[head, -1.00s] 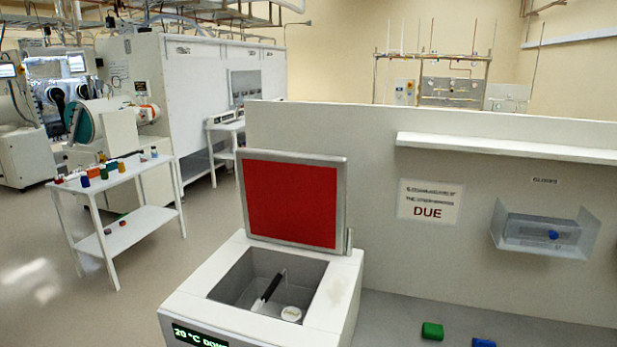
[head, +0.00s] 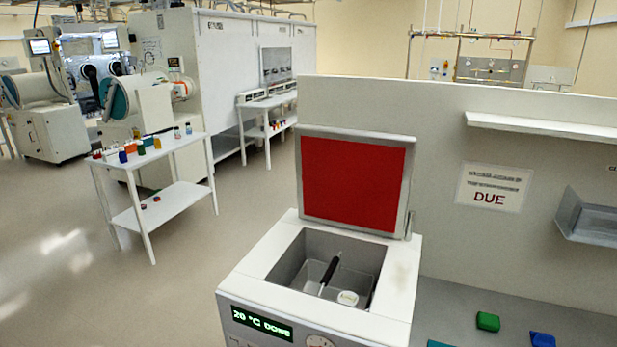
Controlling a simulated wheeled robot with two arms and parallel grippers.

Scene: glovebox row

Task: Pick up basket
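A pale grey basket (head: 342,285) sits down inside the open well of a white box-shaped unit (head: 247,278) at the lower middle of the head view. A dark handle-like bar (head: 331,266) slants up over the basket. A small white round-topped item (head: 348,298) is at the basket's front right. The unit's red-faced lid (head: 353,183) stands upright and open behind the well. Neither of my grippers shows in the head view.
A white two-tier table with several small coloured containers (head: 145,148) stands at the left. A partition wall (head: 440,150) rises behind the unit. A green block (head: 488,321) and a blue block (head: 542,339) lie at the lower right. Grey floor is clear at the left.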

